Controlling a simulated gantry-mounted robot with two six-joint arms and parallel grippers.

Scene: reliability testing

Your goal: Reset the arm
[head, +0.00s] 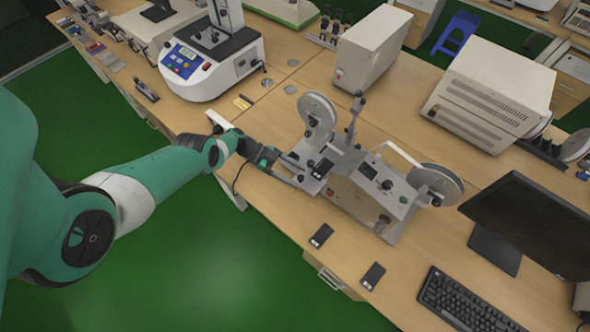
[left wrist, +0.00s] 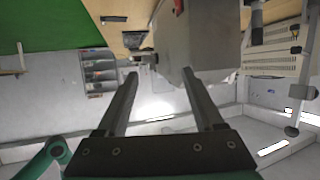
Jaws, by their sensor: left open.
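My left arm comes in from the left in the head view, and its gripper (head: 290,178) is at the near side of a grey bench machine (head: 364,188) with two reels. In the left wrist view the two fingers of the gripper (left wrist: 160,96) are apart, with nothing seen between them. The machine's grey housing (left wrist: 200,35) is just beyond the fingers in that view. I cannot tell whether the fingers touch the machine. My right gripper does not show.
Two small dark devices (head: 321,235) and (head: 373,276) lie on the wooden bench (head: 285,222) near its front edge. A keyboard (head: 466,300) and a monitor (head: 530,222) stand at right. A white tester (head: 212,62) stands at the back left. Green floor (head: 200,262) is free in front.

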